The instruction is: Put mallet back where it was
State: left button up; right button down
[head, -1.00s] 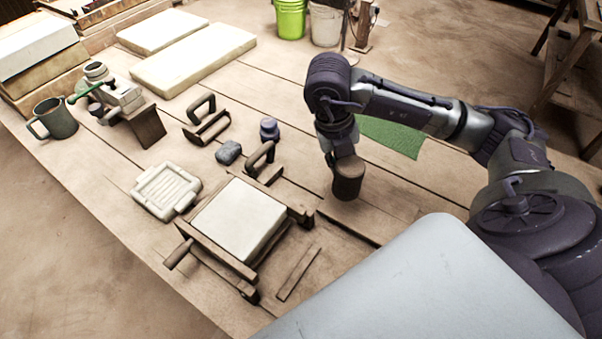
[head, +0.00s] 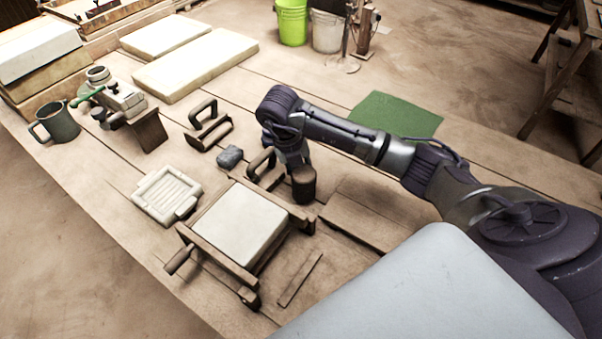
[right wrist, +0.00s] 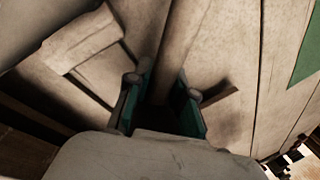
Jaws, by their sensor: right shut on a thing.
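The mallet (head: 304,186) shows in the head view as a dark brown cylindrical head, upright just below my right gripper (head: 298,166). It is beside the back right corner of the press, seemingly apart from it; whether its underside touches the table cannot be told. In the right wrist view, my right gripper (right wrist: 165,98) has its teal-padded fingers closed in on the mallet, whose grip is dark and hard to make out. My left gripper is in neither view.
The wooden press (head: 250,278) holds a white slab. A loop-handled tool (head: 262,160), a grey lump (head: 229,156) and a pale mould (head: 165,194) stand close by. A green mat (head: 400,113) lies at the back right.

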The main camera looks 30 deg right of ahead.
jog(key=shift+f, duration=0.55)
jog(key=shift+f, duration=0.15)
jog(key=c, duration=1)
grip_release()
jog(key=s+p+v, duration=0.1)
jog(key=v, duration=1.1)
jog(key=shift+w+r+p, duration=0.2)
jog(key=shift+w+p, duration=0.1)
jog(key=shift+w, duration=0.15)
jog(key=shift+f, duration=0.1)
